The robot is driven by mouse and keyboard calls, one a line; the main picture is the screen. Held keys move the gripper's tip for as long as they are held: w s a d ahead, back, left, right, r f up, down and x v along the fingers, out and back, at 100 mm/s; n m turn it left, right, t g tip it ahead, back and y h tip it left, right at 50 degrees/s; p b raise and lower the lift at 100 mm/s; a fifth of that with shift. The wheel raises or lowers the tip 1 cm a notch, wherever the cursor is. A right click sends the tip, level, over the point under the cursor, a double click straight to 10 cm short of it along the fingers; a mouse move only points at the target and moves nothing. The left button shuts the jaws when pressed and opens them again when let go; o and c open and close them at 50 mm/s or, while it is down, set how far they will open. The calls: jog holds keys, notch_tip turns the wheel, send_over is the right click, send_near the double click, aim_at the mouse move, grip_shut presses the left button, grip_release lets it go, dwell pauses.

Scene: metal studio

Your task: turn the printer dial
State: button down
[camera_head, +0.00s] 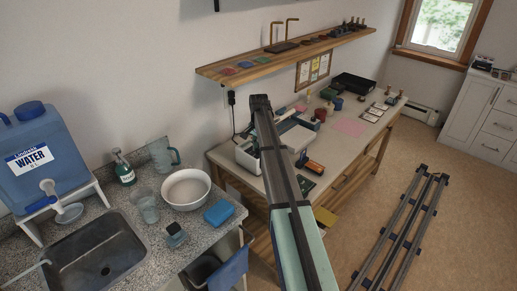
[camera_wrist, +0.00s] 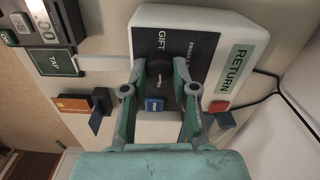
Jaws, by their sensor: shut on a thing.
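The printer (camera_wrist: 222,30) is a white device with a black face panel in the wrist view. A round black dial (camera_wrist: 159,72) sits on the panel, below the word GIFT. A second label beside GIFT is only partly legible. My gripper (camera_wrist: 159,70) has one finger on each side of the dial and is shut on it. A small blue part (camera_wrist: 154,104) shows between the fingers, below the dial. In the head view, the printer (camera_head: 297,138) stands on the wooden workbench, partly covered by my arm, and my gripper and the dial are hidden.
A RETURN sign (camera_wrist: 235,69) and a red button (camera_wrist: 218,106) are right of the dial. A TAP card reader (camera_wrist: 55,62) and an orange-and-black item (camera_wrist: 75,104) lie to the left. A wooden shelf (camera_head: 290,55) hangs above the bench. A sink counter (camera_head: 110,225) is at left.

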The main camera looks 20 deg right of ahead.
jog(key=shift+m, duration=0.7)
jog(key=c, duration=0.9)
grip_release()
notch_tip(320, 180, up, 12)
jog(key=shift+f, duration=0.1)
